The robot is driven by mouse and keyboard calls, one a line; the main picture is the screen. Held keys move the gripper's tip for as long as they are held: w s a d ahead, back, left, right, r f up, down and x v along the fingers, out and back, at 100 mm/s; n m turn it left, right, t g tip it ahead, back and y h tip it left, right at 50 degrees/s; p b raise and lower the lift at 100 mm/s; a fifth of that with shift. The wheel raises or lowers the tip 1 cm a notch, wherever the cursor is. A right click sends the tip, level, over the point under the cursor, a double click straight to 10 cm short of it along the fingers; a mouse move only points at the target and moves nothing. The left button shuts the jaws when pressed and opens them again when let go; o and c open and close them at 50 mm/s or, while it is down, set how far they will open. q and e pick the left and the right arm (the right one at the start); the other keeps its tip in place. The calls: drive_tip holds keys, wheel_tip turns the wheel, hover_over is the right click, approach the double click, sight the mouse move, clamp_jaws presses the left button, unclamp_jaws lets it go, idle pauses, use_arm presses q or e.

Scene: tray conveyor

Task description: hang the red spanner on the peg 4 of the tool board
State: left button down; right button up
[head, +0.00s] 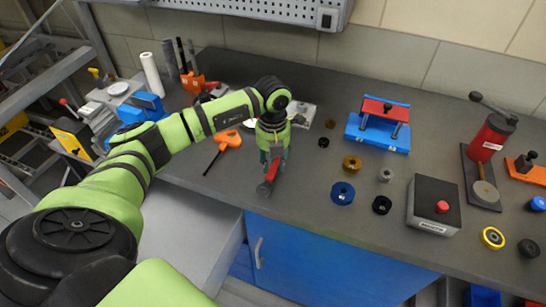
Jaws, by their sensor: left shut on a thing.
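My left gripper (274,157) points down above the front edge of the grey bench and is shut on the red spanner. The red spanner (271,173) hangs below the fingers, tilted, with its dark grey end toward the lower left. Its upper part is hidden by the gripper. A pale perforated panel (250,10) on the wall is cut off by the top edge of the view. I cannot tell whether it is the tool board, and no numbered peg can be made out. My right gripper is not in view.
An orange-handled tool (229,141) lies left of the gripper. A blue and red fixture (380,125), several rings, a grey box with a red button (435,203) and a red lever press (490,140) stand to the right.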

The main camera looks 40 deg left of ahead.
use_arm(q)
drive_tip(key=shift+f, duration=0.1)
drive_tip(key=shift+f, duration=0.15)
drive_tip(key=c, duration=0.9)
unclamp_jaws()
drive_tip(key=shift+o, duration=0.2)
